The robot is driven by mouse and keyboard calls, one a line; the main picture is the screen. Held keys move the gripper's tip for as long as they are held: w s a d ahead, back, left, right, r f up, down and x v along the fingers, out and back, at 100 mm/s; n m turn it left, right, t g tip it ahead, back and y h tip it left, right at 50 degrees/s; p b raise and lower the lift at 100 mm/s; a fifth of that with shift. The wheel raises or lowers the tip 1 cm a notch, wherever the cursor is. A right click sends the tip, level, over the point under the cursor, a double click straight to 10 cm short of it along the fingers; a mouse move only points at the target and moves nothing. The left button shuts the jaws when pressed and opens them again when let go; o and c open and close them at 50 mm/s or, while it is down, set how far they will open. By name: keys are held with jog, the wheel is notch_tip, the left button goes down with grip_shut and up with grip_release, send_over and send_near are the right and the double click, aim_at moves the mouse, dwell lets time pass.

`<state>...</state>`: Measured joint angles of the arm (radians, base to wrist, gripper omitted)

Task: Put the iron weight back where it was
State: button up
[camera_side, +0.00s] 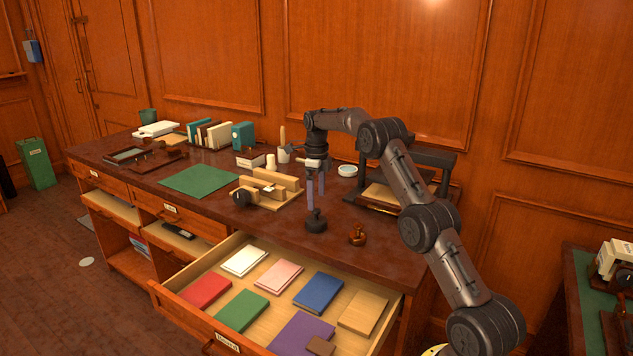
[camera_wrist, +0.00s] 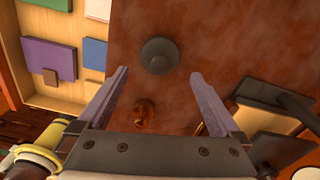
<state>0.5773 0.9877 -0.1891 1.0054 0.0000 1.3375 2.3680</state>
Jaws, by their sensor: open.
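The iron weight (camera_side: 315,222), dark with a round base and a knob on top, stands upright on the brown desktop near the edge above the open drawer. In the wrist view the dark weight (camera_wrist: 159,55) shows from above, just beyond the fingertips and roughly midway between their lines. My gripper (camera_side: 316,205) points down over the weight, its fingers apart. The wrist view also shows my gripper (camera_wrist: 160,76) open, with nothing held. Whether the fingertips reach down beside the knob is hard to tell.
A brown knobbed stamp (camera_side: 357,236) stands close right of the weight. An open drawer (camera_side: 230,260) with several coloured booklets juts out in front. A dark press (camera_side: 400,185) stands behind right, and a wooden block fixture (camera_side: 272,187) left. The green mat (camera_side: 200,181) is clear.

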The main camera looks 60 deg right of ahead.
aim_at(316, 209)
notch_tip(316, 209, up, 5)
jog(key=shift+f, duration=0.1)
jog(key=s+a+r+n+t, duration=0.1)
jog(key=s+a+r+n, duration=0.6)
jog(key=a, duration=0.3)
jog(key=s+a+r+n+t, duration=0.2)
jog(key=s+a+r+n, duration=0.2)
jog(key=a+r+n, duration=0.6)
jog(key=s+a+f+n+t, duration=0.1)
jog(key=s+a+f+n, duration=0.2)
jog(key=s, duration=0.4)
jog(key=s+a+f+n, duration=0.3)
jog(key=s+a+n, duration=0.2)
jog(key=s+n, duration=0.3)
jog(key=s+a+f+n+t, duration=0.1)
jog(key=s+a+f+n, duration=0.2)
jog(key=s, duration=0.4)
jog(key=a+n, duration=0.1)
jog(key=n, duration=0.1)
jog(key=shift+s+a+f+n+t, duration=0.25)
jog(key=shift+f+n+t, duration=0.05)
jog(key=shift+f+n, duration=0.1)
jog(key=shift+r, duration=0.1)
